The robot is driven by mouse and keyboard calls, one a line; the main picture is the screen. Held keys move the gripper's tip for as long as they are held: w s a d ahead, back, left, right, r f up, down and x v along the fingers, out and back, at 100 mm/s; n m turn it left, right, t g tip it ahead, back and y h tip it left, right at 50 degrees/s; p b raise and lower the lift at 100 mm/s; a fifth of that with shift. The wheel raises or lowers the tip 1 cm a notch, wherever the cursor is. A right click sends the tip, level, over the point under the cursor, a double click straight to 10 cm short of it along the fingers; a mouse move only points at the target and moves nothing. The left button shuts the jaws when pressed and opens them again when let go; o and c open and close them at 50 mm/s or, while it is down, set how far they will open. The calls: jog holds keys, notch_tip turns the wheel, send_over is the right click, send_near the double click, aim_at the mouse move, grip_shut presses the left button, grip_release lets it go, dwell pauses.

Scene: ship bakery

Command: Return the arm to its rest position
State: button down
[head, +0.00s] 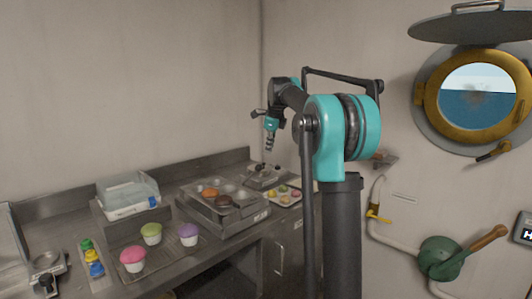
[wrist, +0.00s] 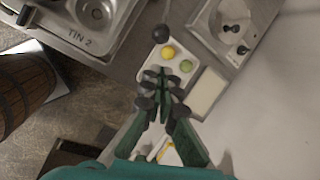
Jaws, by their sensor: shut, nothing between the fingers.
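My arm rises from the right of the counter in the head view, bent at its large teal joint, with its end reaching over the back of the counter. My gripper (head: 269,146) points downward there, above the back corner. In the wrist view my gripper (wrist: 162,88) shows dark green fingers drawn together, with nothing between them. Beyond the fingertips lies a small white tray (wrist: 153,64) with a yellow and a green round piece. The fingers hide part of this tray.
A wall stands close behind. A porthole (head: 478,95) and a green valve (head: 440,258) are at right.

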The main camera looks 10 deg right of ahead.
jog(key=shift+s+f, duration=0.1)
jog(key=s+f+n, duration=1.2)
jog(key=s+f, duration=0.5)
jog(key=s, duration=0.4)
jog(key=s+d+f+n, duration=0.1)
jog(key=s+f+n, duration=1.1)
jog(key=s+f, duration=0.6)
jog(key=s, duration=0.3)
jog(key=shift+s+h, duration=0.25)
jog(key=shift+h, duration=0.15)
